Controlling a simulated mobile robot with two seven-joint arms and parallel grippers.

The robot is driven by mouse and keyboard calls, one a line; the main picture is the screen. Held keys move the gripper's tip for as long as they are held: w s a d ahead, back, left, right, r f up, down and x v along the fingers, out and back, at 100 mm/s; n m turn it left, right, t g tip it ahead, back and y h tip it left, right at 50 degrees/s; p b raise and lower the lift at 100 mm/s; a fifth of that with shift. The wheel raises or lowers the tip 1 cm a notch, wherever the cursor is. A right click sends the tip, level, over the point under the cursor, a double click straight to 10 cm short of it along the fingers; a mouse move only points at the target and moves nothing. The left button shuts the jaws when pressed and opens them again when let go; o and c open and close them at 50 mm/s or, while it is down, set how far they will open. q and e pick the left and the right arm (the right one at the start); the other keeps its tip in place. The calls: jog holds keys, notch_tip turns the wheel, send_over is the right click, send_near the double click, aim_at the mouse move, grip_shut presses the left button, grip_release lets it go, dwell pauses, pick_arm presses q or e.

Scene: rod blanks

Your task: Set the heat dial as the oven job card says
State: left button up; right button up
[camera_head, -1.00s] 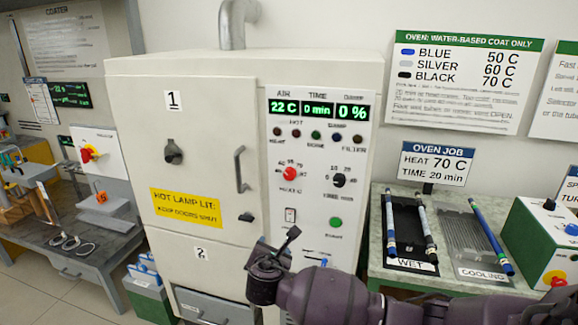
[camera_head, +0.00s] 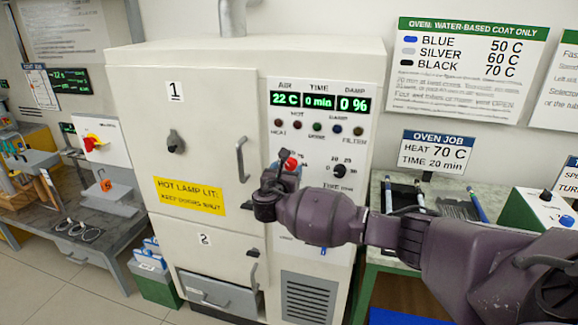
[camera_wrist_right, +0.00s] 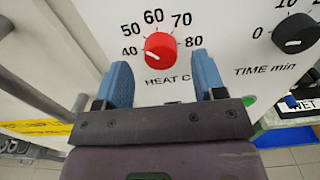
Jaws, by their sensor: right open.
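The red heat dial (camera_head: 290,164) is on the oven's front panel, partly covered by my right gripper in the head view. In the right wrist view the dial (camera_wrist_right: 160,46) shows whole, ringed by 40, 50, 60, 70 and 80. A pale mark on its left side appears to face 40. My right gripper (camera_head: 284,173) is open, its blue fingers (camera_wrist_right: 162,80) just short of the dial, one towards each side; nothing is between them. The oven job card (camera_head: 437,151) reads HEAT 70 C, TIME 20 min. My left gripper is not in view.
The black time dial (camera_head: 339,171) sits right of the heat dial and shows in the wrist view (camera_wrist_right: 297,33). The oven display (camera_head: 318,102) reads 22 C, 0 min, 0 %. A door handle (camera_head: 242,160) sticks out left of my gripper. My arm crosses before the rod table.

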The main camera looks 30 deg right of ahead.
aim_at(291, 165)
jog(key=shift+x, duration=1.3)
jog(key=c, duration=0.9)
